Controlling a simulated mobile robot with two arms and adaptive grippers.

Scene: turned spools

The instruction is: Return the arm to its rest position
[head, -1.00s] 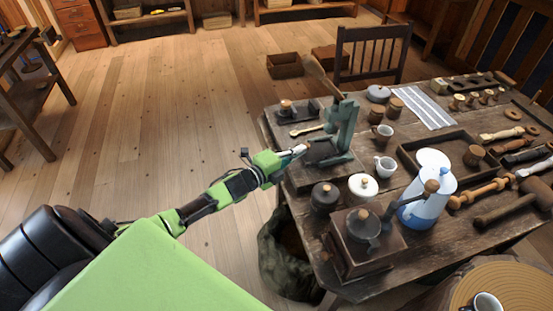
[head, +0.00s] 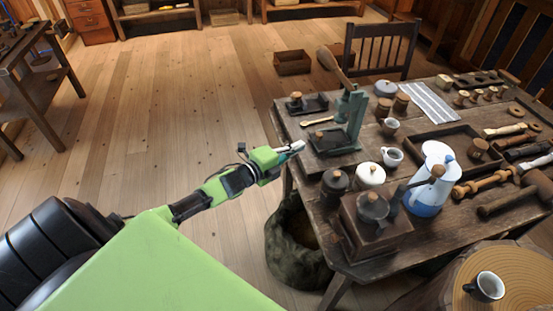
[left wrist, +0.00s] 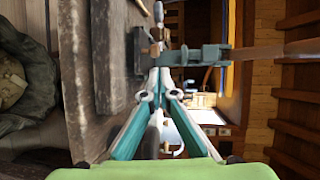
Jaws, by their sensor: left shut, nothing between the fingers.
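My left arm (head: 215,190) reaches in from the left in the head view, bright green with dark joints. My right gripper is in neither view.
The wooden table (head: 300,185) carries a white and blue pot (head: 428,185), a grinder (head: 372,222), mugs (head: 391,157) and turned pieces. A sack (head: 296,245) stands below its left edge. A stump (head: 515,268) holds a mug. The floor at left is open.

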